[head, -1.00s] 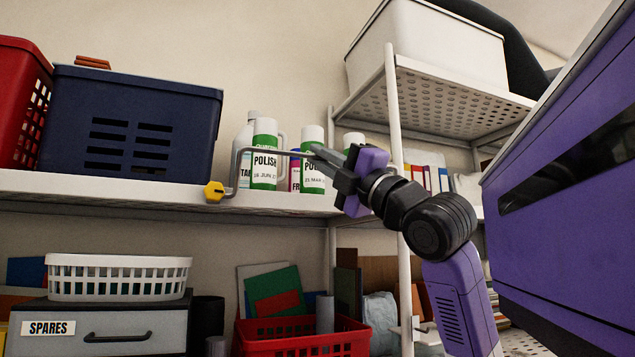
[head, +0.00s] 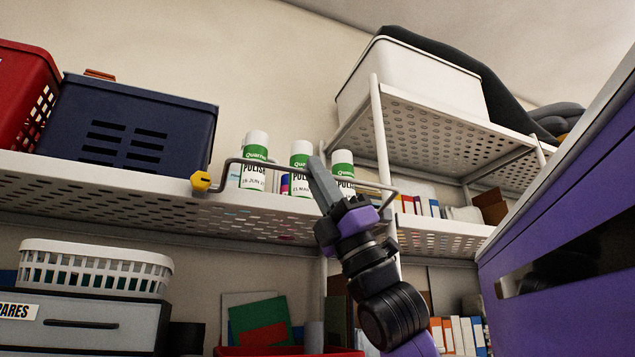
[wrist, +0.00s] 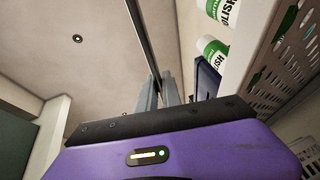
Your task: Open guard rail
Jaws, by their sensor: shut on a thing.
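The guard rail (head: 272,164) is a thin grey bar on the front edge of the shelf, crossing in front of white-and-green polish bottles (head: 253,165). A yellow knob (head: 201,181) sits at its left end; its right end bends down near the white post. My gripper (head: 318,168) points up at the rail's middle and is shut on it. In the wrist view the rail (wrist: 143,38) runs as a dark bar to between the fingers (wrist: 160,92). The exact contact is partly hidden by the fingers.
A navy crate (head: 135,98) and a red basket (head: 22,85) stand left on the same shelf. A white bin (head: 410,78) sits on the higher shelf at right. A purple-sided unit (head: 560,220) is close on the right. A white basket (head: 95,262) stands below left.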

